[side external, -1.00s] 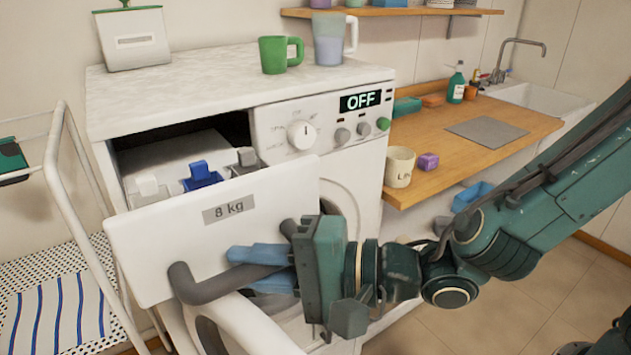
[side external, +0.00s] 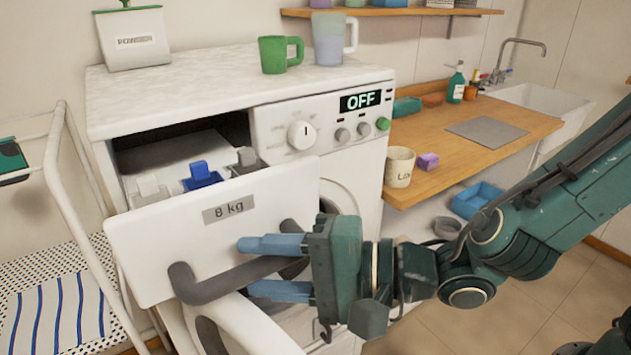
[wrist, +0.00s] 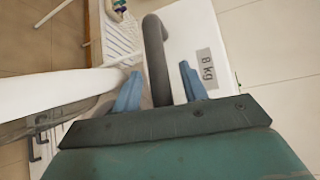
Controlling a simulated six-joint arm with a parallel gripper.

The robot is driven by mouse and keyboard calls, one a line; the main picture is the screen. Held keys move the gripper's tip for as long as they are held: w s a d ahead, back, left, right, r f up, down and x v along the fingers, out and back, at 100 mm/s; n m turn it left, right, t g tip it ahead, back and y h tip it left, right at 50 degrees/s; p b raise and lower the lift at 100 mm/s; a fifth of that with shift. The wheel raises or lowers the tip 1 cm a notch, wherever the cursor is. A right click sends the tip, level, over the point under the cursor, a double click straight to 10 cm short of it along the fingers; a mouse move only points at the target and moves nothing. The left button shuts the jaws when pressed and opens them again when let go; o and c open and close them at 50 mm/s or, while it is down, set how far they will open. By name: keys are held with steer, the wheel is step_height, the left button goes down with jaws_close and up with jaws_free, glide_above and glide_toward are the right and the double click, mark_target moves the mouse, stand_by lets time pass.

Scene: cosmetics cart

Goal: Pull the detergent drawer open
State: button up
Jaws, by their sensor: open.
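The detergent drawer, with a white front (side external: 254,200) marked "8 kg", stands pulled out of the washing machine (side external: 240,90). Its compartments with a blue tab (side external: 202,174) and grey tabs show behind the front. A thick dark grey bar handle (side external: 235,280) is fixed across the lower front. My gripper (side external: 275,268) is open, its blue fingers above and below the handle in the side view. In the wrist view the handle (wrist: 156,60) runs between the spread fingers (wrist: 160,92), with gaps to both. The drawer front (wrist: 195,35) also shows there.
The round washer door (side external: 245,325) hangs open below the drawer. A white rack (side external: 60,230) stands at left. A green mug (side external: 279,54) and a powder box (side external: 132,38) stand on top. A wooden counter (side external: 455,165) is at right.

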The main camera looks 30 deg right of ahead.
steer(key=v, duration=0.3)
steer(key=shift+s+d, duration=0.15)
step_height(320, 180, up, 7)
stand_by(0.4)
steer(key=shift+d, duration=0.1)
steer(key=d+f+n+g+h, duration=0.15)
steer(key=d+n+h, duration=0.5)
steer(key=d, duration=1.35)
steer(key=s+d+f+n+g+h, duration=0.3)
steer(key=s+d+n+g+h, duration=0.1)
steer(key=s+d, duration=0.8)
steer(key=shift+s+d+f+h, duration=0.3)
steer(key=shift+d+f+h, duration=0.15)
steer(key=shift+h, duration=0.2)
